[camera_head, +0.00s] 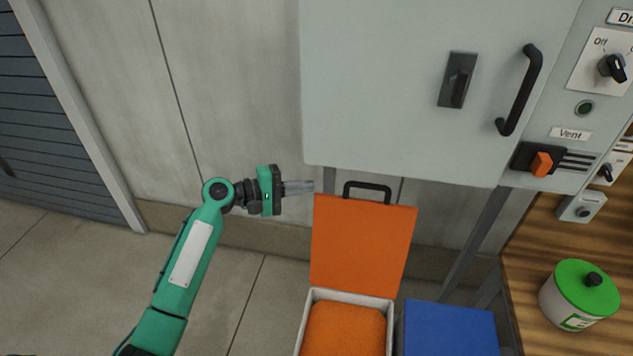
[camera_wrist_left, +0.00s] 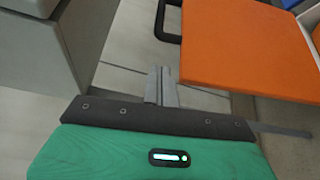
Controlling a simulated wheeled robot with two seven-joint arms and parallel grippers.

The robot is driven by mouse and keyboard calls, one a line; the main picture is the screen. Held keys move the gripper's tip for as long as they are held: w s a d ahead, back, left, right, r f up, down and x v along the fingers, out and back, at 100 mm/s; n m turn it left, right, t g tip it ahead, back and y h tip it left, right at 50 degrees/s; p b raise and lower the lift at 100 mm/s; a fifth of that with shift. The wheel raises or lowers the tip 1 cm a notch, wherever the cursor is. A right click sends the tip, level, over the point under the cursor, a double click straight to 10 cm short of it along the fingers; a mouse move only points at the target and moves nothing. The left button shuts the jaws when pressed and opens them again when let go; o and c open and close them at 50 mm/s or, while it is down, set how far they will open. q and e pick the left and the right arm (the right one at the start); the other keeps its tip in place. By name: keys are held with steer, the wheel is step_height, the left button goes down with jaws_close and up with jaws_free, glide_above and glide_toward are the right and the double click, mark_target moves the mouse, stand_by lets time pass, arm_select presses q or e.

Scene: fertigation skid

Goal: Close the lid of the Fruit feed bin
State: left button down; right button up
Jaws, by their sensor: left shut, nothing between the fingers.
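The orange lid (camera_head: 362,243) of an open bin stands raised at the back of the bin, with a black handle (camera_head: 367,187) on its top edge. The bin (camera_head: 309,318) has pale walls and orange contents; its label is not visible, so I cannot tell its name. My left gripper (camera_head: 312,187) is shut and empty, just left of the lid's upper left corner. In the left wrist view the closed fingers (camera_wrist_left: 162,86) point toward the gap beside the orange lid (camera_wrist_left: 245,50) and its black handle (camera_wrist_left: 165,20). My right gripper is not in view.
A blue lid (camera_head: 450,328) lies right of the orange bin. A grey cabinet (camera_head: 400,80) with a black door handle (camera_head: 520,90) hangs above. A green-lidded pot (camera_head: 580,297) stands on a wooden surface at right. The floor left of the bin is clear.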

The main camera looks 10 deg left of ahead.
arm_select(q)
steer(key=p+x, duration=0.3)
steer(key=x, duration=0.5)
steer(key=shift+w+d+f, duration=0.2)
steer(key=shift+d+f, duration=0.05)
steer(key=shift+d, duration=0.05)
steer(key=shift+s, duration=0.1)
